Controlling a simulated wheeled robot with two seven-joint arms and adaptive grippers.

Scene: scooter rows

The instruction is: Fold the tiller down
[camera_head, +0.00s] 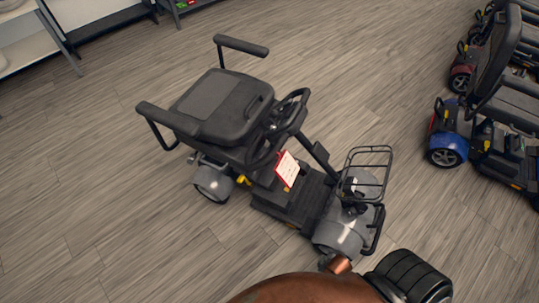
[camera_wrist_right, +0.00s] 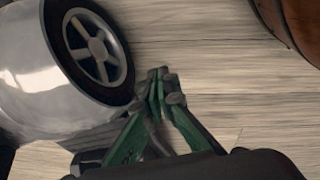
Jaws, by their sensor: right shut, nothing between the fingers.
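The grey scooter stands in the middle of the head view. Its tiller (camera_head: 315,151) slants low from the front end back over the deck, with the black handlebar loop (camera_head: 291,108) close to the front of the seat (camera_head: 215,100). I cannot tell whether the handlebar touches the seat. My right gripper (camera_wrist_right: 163,72) shows in the wrist view with its green fingers shut and empty. It is low beside a scooter wheel (camera_wrist_right: 97,48) under a silver-grey fender (camera_wrist_right: 40,85), apart from the tiller. My left gripper is not in view.
A wire basket (camera_head: 368,170) sits at the scooter's front, and a red and white card (camera_head: 288,168) hangs by the tiller. A blue scooter (camera_head: 447,138) and others stand at right. Shelving (camera_head: 105,18) is at the back left. Floor around the grey scooter is mostly clear.

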